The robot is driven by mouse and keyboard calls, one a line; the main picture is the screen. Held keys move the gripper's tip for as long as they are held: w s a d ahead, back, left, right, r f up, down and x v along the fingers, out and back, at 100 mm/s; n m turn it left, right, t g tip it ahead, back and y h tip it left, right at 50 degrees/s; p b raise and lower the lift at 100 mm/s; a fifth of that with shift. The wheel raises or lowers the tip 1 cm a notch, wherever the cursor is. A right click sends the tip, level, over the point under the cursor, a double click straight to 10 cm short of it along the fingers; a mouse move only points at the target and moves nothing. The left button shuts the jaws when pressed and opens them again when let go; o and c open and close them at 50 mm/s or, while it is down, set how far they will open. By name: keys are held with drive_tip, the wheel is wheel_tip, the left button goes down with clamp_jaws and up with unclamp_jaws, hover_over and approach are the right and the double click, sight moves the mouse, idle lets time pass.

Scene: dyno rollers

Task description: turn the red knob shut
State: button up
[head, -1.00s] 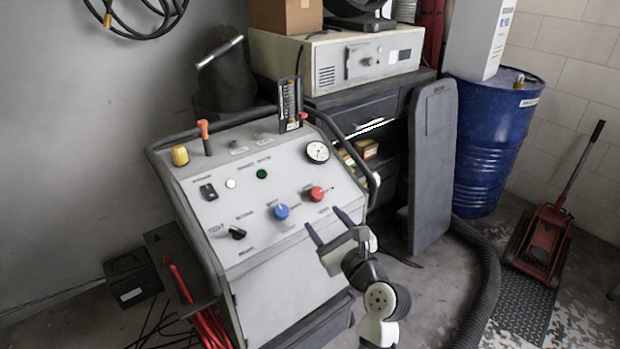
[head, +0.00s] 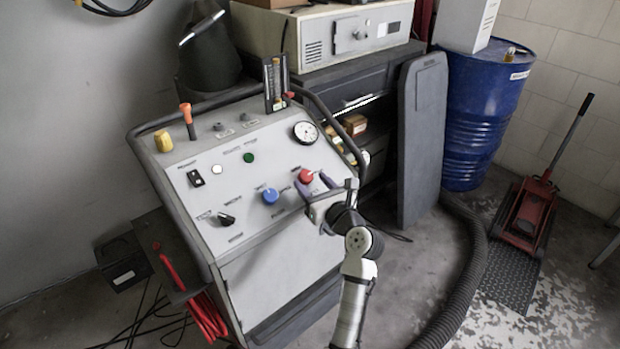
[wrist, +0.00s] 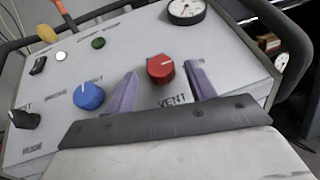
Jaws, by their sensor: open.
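The red knob (head: 305,176) sits on the sloped grey panel (head: 240,180) of the machine, right of the blue knob (head: 269,196). In the wrist view the red knob (wrist: 160,68) shows a white pointer mark, with the word VENT printed below it. My gripper (head: 313,184) is open, its two purple fingers pointing at the panel. In the wrist view the fingers of my gripper (wrist: 162,82) stand on either side of the red knob, with a gap on each side. Whether the fingertips reach the knob's depth I cannot tell.
The blue knob (wrist: 88,96) is just left of my left finger. A black selector (head: 226,218), a gauge (head: 305,132) and an orange-topped lever (head: 187,116) are also on the panel. A dark tubular rail (head: 325,115) runs along its right side.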

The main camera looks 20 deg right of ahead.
drive_tip(key=shift+w+a, duration=0.15)
drive_tip(key=shift+w, duration=0.8)
drive_tip(key=c, duration=1)
drive_tip(key=shift+o, duration=0.2)
